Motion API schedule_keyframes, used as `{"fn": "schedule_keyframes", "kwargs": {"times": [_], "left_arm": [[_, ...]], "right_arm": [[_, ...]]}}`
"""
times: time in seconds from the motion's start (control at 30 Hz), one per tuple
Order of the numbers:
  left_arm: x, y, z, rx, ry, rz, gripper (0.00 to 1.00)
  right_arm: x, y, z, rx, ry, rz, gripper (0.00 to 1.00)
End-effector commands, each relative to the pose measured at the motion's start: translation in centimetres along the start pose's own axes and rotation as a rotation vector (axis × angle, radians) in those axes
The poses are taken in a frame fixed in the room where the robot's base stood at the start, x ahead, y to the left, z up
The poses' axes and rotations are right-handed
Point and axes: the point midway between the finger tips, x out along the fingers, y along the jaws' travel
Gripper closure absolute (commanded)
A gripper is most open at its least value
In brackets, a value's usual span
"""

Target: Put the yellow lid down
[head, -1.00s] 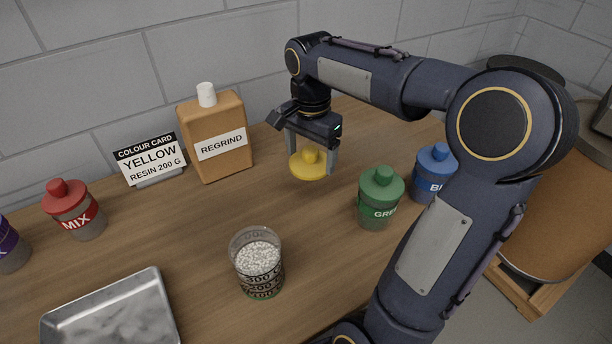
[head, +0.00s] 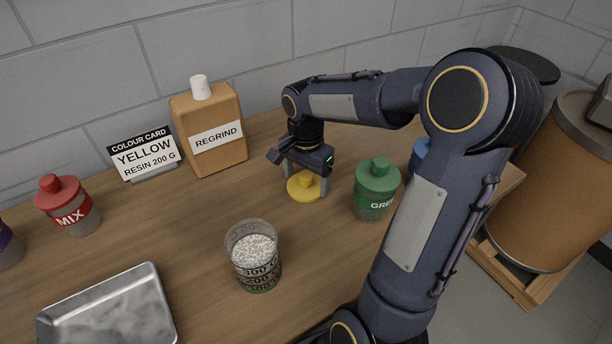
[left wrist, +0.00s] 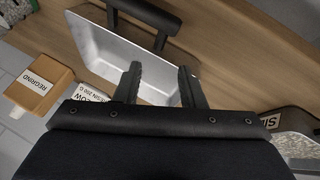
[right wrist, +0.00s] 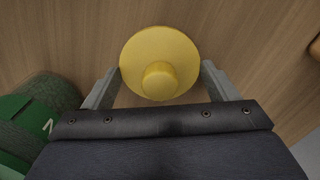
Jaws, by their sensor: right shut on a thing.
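The yellow lid (head: 304,187), a flat disc with a round knob, is at or just above the wooden bench, in front of the regrind bottle and left of the green jar. My right gripper (head: 306,184) points down with its fingers on either side of it, shut on the lid. In the right wrist view the lid (right wrist: 160,62) lies level between the fingertips, knob toward the camera. Whether its underside touches the wood is hard to tell. My left gripper (left wrist: 160,75) is open and empty, seen only in its own wrist view, with the metal tray (left wrist: 90,50) beyond its fingers.
The green jar (head: 376,190) stands close right of the lid, with a blue jar (head: 418,156) behind my arm. A cup of white pellets (head: 254,258) stands in front. The regrind bottle (head: 210,130), colour card (head: 145,155) and red-capped mix jar (head: 68,205) stand left.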

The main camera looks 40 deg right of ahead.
Motion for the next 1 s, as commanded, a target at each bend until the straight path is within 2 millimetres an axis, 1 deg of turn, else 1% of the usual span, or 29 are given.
{"fn": "schedule_keyframes", "kwargs": {"times": [0.13, 0.17, 0.3, 0.5, 0.6, 0.67, 0.77, 1.0], "left_arm": [[0.3, -0.1, 0.2, 0.000, 0.000, 0.000, 0.64], [0.3, -0.1, 0.1, 0.000, 0.000, 0.000, 0.64], [0.2, -0.1, 0.1, 0.000, 0.000, 0.000, 0.64], [0.2, -0.1, 0.1, 0.000, 0.000, 0.000, 0.64], [-0.2, 0.1, -0.1, 0.000, 0.000, 0.000, 0.64], [-0.1, 0.0, -0.1, 0.000, 0.000, 0.000, 0.64], [-0.2, 0.1, -0.1, 0.000, 0.000, 0.000, 0.64], [-0.5, 0.2, -0.3, 0.000, 0.000, 0.000, 0.64]], "right_arm": [[0.5, 0.0, 0.0, 0.000, 0.000, 0.000, 0.41], [0.4, 0.0, 0.0, 0.000, 0.000, -0.001, 0.17], [0.3, 0.0, 0.0, 0.000, 0.000, 0.000, 0.00], [0.2, 0.0, 0.0, 0.000, 0.000, 0.000, 0.00], [-0.4, 0.0, 0.0, 0.001, 0.000, -0.001, 0.00], [-0.9, -0.1, 0.0, 0.000, 0.002, -0.004, 0.00], [-2.7, -0.1, 0.0, 0.001, 0.002, -0.005, 0.00], [-8.1, -0.1, 0.0, 0.000, 0.003, -0.006, 0.00]]}}
